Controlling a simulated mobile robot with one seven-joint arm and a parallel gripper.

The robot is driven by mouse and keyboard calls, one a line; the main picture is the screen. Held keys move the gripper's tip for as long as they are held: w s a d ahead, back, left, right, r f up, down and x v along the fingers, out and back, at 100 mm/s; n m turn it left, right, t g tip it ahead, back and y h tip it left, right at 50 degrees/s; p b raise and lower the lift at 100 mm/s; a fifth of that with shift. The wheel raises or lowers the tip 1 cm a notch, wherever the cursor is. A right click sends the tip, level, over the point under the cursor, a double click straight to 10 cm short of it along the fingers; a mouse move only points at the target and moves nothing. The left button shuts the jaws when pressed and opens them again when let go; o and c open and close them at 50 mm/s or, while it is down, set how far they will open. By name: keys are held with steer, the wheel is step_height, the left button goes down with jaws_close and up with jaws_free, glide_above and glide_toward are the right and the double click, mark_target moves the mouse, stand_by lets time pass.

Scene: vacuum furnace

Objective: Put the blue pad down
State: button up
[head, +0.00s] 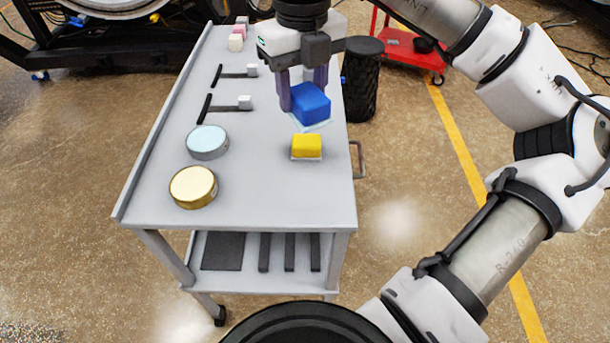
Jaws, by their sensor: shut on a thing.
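The blue pad (311,103) is a small blue block with a pale base, held between the fingers of my gripper (304,95). My gripper is shut on it over the right side of the grey cart top. A gap between the pad and the cart top cannot be measured from this one view; the pad looks slightly tilted. A yellow pad (307,146) of similar shape lies on the cart just in front of it, on a pale base.
The grey cart (260,205) also carries a gold-lidded tin (193,187), a pale-blue-lidded tin (207,142), two black-handled tools (226,108) and small pink and white blocks (238,33). A dark cylinder (362,80) and red trolley (408,50) stand right. The middle front top is clear.

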steer(key=m, duration=0.6)
steer(key=shift+d+r, duration=0.15)
steer(key=shift+d, duration=0.2)
steer(key=m, duration=0.4)
steer(key=shift+w+d, duration=0.1)
steer(key=shift+d, duration=0.1)
steer(key=shift+m, duration=0.3)
step_height(320, 180, down, 19)
steer(key=p, duration=0.3)
steer(key=shift+f, duration=0.55)
steer(key=shift+f, duration=0.2)
steer(key=o, duration=1.1)
steer(key=shift+r, duration=0.1)
